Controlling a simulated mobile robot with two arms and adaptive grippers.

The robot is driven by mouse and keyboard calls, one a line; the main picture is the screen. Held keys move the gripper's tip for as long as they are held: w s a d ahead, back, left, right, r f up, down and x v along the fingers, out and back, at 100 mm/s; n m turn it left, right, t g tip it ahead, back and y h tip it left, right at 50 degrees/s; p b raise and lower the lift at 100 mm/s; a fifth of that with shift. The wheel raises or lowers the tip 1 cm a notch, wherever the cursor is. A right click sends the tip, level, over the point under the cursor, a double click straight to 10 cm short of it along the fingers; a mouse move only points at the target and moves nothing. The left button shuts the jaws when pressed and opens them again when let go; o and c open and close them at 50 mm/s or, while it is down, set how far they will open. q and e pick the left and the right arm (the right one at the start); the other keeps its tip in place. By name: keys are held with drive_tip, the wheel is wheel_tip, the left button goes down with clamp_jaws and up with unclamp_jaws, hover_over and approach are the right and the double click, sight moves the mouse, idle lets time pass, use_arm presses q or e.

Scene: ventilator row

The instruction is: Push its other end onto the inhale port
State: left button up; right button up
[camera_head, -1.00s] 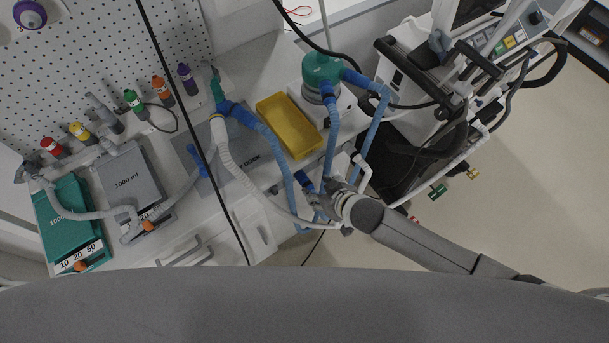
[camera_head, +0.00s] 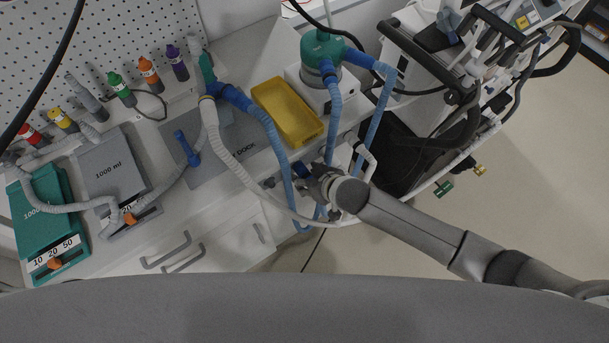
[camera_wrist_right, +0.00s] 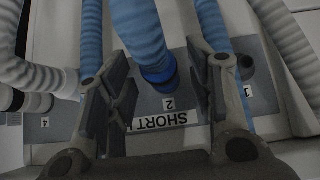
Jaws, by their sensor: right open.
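My right gripper (camera_head: 318,180) is at the cabinet's front edge among hanging hoses. In the right wrist view my right gripper (camera_wrist_right: 158,100) is open. A blue corrugated hose (camera_wrist_right: 138,35) with a dark blue cuff (camera_wrist_right: 160,77) shows between and beyond its fingers, not clamped. The cuff is at a grey panel (camera_wrist_right: 185,103) by the labels "2" and "SHORT"; whether it is seated there I cannot tell. Blue hoses (camera_head: 333,120) also hang from the teal-topped humidifier (camera_head: 323,50) in the head view. I cannot make out which port is the inhale port. My left gripper is not in view.
A yellow tray (camera_head: 306,132) lies on the counter beside a grey dock mat (camera_head: 232,165). A pale hose (camera_head: 222,150) loops toward my right gripper. A ventilator cart (camera_head: 420,85) stands at right. Teal and grey test lungs (camera_head: 107,165) lie at left. Floor at lower right is clear.

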idle(0.6)
clamp_jaws()
idle(0.4)
